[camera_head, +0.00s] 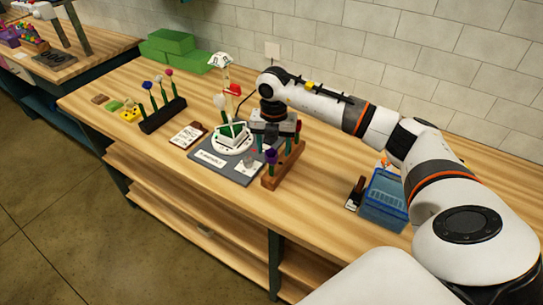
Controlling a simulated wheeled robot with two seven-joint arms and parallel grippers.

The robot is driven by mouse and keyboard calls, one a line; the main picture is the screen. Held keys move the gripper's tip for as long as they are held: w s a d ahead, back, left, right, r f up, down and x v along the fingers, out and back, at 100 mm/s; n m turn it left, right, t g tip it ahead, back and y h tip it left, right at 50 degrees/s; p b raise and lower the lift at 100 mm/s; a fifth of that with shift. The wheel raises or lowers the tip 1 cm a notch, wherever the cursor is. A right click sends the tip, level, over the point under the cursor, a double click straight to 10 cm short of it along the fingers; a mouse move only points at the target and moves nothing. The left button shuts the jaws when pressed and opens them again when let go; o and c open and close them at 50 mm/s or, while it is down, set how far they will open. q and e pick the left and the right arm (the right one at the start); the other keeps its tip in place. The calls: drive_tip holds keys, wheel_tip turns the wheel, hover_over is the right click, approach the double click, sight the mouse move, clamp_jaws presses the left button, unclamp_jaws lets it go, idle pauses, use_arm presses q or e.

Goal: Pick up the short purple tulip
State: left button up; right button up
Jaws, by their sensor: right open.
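The short purple tulip (271,157) stands upright in the near end of a brown wooden rack (284,168) on the bench. Other stems stand in the same rack behind it, partly hidden by my gripper. My right gripper (274,137) points down over the far part of this rack, just behind and above the purple tulip. It is open, and I see nothing held in it, though its fingertips are small and partly lost among the stems. My left gripper is not in view.
A grey mat (240,176) with a round white stand lies left of the rack. A dark rack (163,115) with several flowers stands farther left. A blue basket (384,200) is at right. Green blocks (168,43) lie at the back.

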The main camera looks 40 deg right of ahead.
sight(271, 151)
drive_tip(key=f, duration=0.1)
drive_tip(key=f+p, duration=0.2)
drive_tip(key=shift+w+a+f, duration=0.2)
drive_tip(key=shift+a+f, duration=0.05)
drive_tip(key=shift+f, duration=0.5)
drive_tip(key=c, duration=0.8)
